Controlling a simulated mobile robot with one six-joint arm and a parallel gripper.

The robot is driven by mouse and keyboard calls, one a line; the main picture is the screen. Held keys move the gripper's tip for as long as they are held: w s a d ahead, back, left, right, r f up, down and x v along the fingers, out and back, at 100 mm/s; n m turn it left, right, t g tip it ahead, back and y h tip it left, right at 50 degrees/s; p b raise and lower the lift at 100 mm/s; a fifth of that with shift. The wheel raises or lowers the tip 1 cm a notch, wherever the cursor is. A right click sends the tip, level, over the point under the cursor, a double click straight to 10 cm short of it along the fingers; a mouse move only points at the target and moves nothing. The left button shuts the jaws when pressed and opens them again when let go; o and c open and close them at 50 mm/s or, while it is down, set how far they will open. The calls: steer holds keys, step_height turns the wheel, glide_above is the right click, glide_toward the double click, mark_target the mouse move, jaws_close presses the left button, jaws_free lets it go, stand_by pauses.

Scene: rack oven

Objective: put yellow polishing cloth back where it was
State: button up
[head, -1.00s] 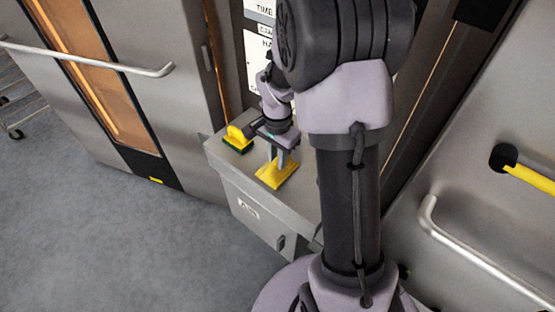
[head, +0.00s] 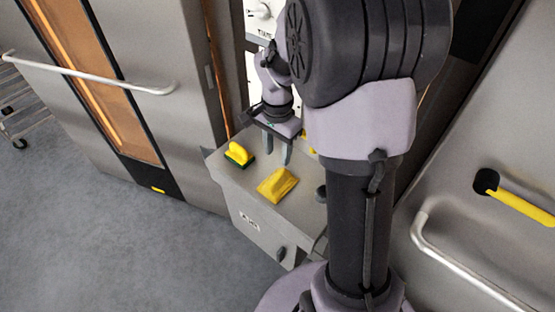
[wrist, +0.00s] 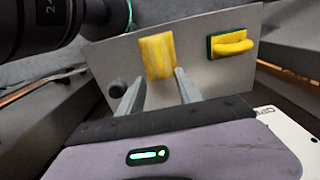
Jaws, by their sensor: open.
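The yellow polishing cloth (head: 277,185) lies on the flat grey top of a metal cabinet (head: 240,185). It also shows in the wrist view (wrist: 157,57), beyond my fingertips. My gripper (head: 276,160) is open and empty, with its fingers pointing down behind the cloth. In the wrist view my gripper (wrist: 160,78) has a clear gap between its two fingers, and they appear apart from the cloth.
A yellow scrubber with a green base (head: 239,155) sits on the cabinet top left of the cloth. A dark knob (wrist: 117,88) stands near the cabinet's edge. Oven doors with bar handles (head: 90,76) flank the cabinet. Grey floor (head: 100,240) is open at left.

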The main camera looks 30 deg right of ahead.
steer(key=s+a+r+n+t+y, duration=0.2)
steer(key=s+a+r+n+t, duration=0.3)
steer(key=s+a+r+n, duration=0.4)
steer(key=s+a+r, duration=0.6)
steer(key=s+a, duration=0.1)
steer(key=s, duration=0.1)
steer(key=shift+a+r+n+t, duration=0.15)
steer(key=shift+r+n+t, duration=0.15)
steer(key=shift+t, duration=0.1)
steer(key=shift+s+f, duration=0.1)
